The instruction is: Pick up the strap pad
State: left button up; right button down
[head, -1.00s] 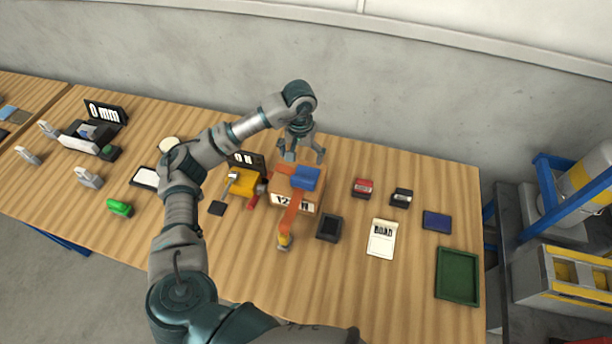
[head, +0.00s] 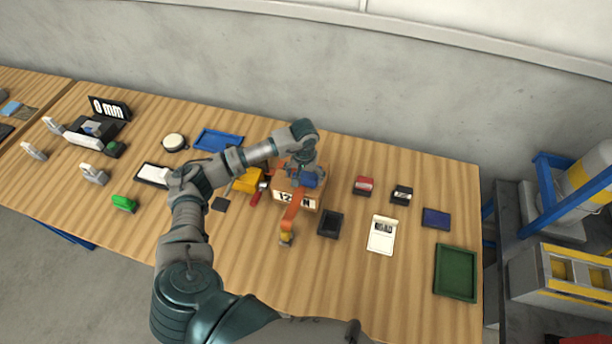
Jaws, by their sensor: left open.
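A blue pad (head: 309,182), which looks like the strap pad, lies on the orange strap (head: 292,212) over a brown box (head: 281,184) with a "12 N" style label on its front. My left gripper (head: 302,174) points down at the pad from above, open, with its fingers close around or over it. The gripper partly hides the pad, and I cannot tell whether the fingers touch it. My right gripper is not in view.
Beside the box are a yellow tool (head: 247,181), a black tray (head: 330,223) and a white card (head: 382,235). A green tray (head: 456,272) is at the right edge. Front middle wood is clear.

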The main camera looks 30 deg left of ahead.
pick_arm(q)
jog(key=c, duration=0.9)
jog(key=shift+r, duration=0.15)
